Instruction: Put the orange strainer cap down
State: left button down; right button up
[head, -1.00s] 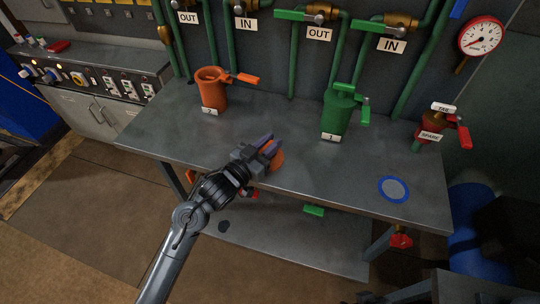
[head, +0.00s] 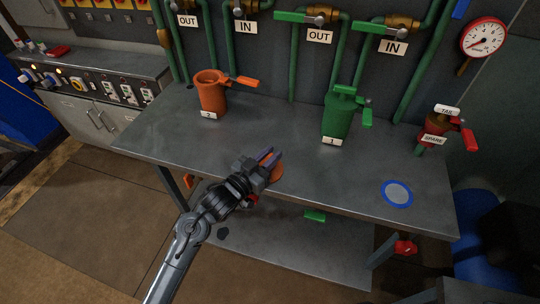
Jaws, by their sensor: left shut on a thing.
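My left gripper (head: 268,158) is over the front part of the metal workbench (head: 180,140), its fingers pointing up and right. It is shut on the orange strainer cap (head: 277,173), which shows partly below and beside the fingers. The cap is low over the bench top near the front edge; I cannot tell whether it touches. The orange strainer body (head: 212,95), labelled 2, stands open at the top at the back left of the bench. My right gripper is not in view.
A green strainer (head: 337,118), labelled 1, stands at the back right. A blue-rimmed disc (head: 397,193) lies near the right front edge. A red valve (head: 436,140) with a spare tag is at the far right. The bench between is clear.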

pick_arm(q)
jog(key=c, duration=1)
grip_release()
jog(key=shift+r, duration=0.1)
jog(key=shift+s+a+r+p, duration=0.1)
jog(key=shift+s+a+p, duration=0.2)
jog(key=shift+s, duration=0.1)
jog(key=s+a+f+n+g+y+p, duration=0.1)
jog(key=s+a+f+n+g+y, duration=0.1)
jog(key=s+a, duration=0.5)
jog(key=s+a+f+n+g+y+p, duration=0.1)
jog(key=s+a+f+g+y, duration=0.3)
jog(key=s, duration=1.3)
jog(key=s+a+f+n+g+y+p, duration=0.1)
jog(key=s+a+f+n+g+y, duration=0.2)
jog(key=s+a+f, duration=0.5)
jog(key=s+a+g+y, duration=0.1)
jog(key=s+a+y, duration=0.1)
jog(key=s+a, duration=0.1)
jog(key=shift+s+f, duration=0.2)
jog(key=shift+s, duration=0.45)
jog(key=shift+d, duration=0.1)
